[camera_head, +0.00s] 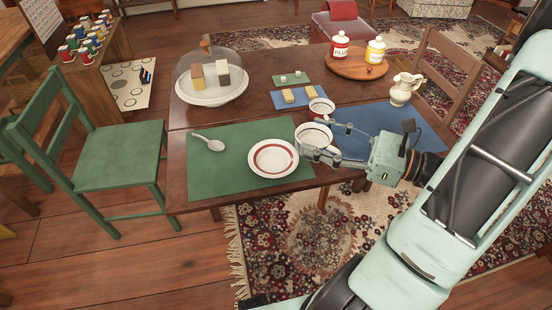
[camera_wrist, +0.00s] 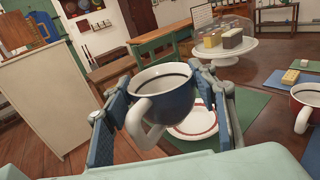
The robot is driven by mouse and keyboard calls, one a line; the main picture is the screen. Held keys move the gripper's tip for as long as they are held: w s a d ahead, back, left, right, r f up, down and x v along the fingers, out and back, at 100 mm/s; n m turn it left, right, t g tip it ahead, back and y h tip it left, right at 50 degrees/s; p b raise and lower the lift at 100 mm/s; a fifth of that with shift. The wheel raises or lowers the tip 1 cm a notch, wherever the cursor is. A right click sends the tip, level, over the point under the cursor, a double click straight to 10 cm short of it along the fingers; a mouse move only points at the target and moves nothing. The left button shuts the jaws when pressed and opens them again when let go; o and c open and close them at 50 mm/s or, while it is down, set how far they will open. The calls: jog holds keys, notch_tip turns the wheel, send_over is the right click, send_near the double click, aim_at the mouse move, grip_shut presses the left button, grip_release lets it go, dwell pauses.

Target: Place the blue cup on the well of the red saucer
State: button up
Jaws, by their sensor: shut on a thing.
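My gripper (camera_head: 318,152) is shut on the blue cup (camera_wrist: 170,108), with a finger on each side of its body. The cup is held upright or nearly so, its white inside showing in the head view (camera_head: 313,135) and its white handle towards the wrist camera. The red saucer (camera_head: 273,157), white with a red ring, lies empty on the green placemat. In the head view the cup is just right of and above the saucer. In the wrist view the saucer (camera_wrist: 193,128) is partly hidden behind the cup and right finger.
A red cup (camera_head: 319,107) stands close behind the held cup, by the blue placemat (camera_head: 375,127). A spoon (camera_head: 210,143) lies on the green placemat (camera_head: 215,175). A glass-domed stand (camera_head: 212,97), a cream jug (camera_head: 403,90) and a round tray with jars (camera_head: 345,67) stand farther back.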

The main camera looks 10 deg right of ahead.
aim_at(306, 139)
jog(key=w+a+f, duration=0.1)
jog(key=w+a+f+b, duration=0.1)
jog(key=w, duration=0.1)
jog(key=w+a+f, duration=0.1)
jog(key=w+a, duration=0.1)
jog(key=shift+w+f, duration=0.15)
jog(key=shift+w, duration=0.1)
jog(key=w+f, duration=0.1)
jog(key=w+a+f+b, duration=0.1)
jog(key=f, duration=0.1)
jog(key=w+a+f+b, duration=0.1)
jog(key=shift+w+a+f, duration=0.1)
jog(key=shift+w+f, duration=0.2)
jog(key=shift+f, duration=0.1)
jog(key=shift+w+a+f, duration=0.1)
jog(key=shift+w+f, duration=0.05)
jog(key=shift+f, duration=0.1)
jog(key=f+b, duration=0.1)
jog(key=f, duration=0.2)
jog(key=shift+w+a+f, duration=0.1)
jog(key=shift+w+f, duration=0.1)
jog(key=o, duration=1.3)
jog(key=p+v, duration=0.1)
jog(key=v, duration=1.1)
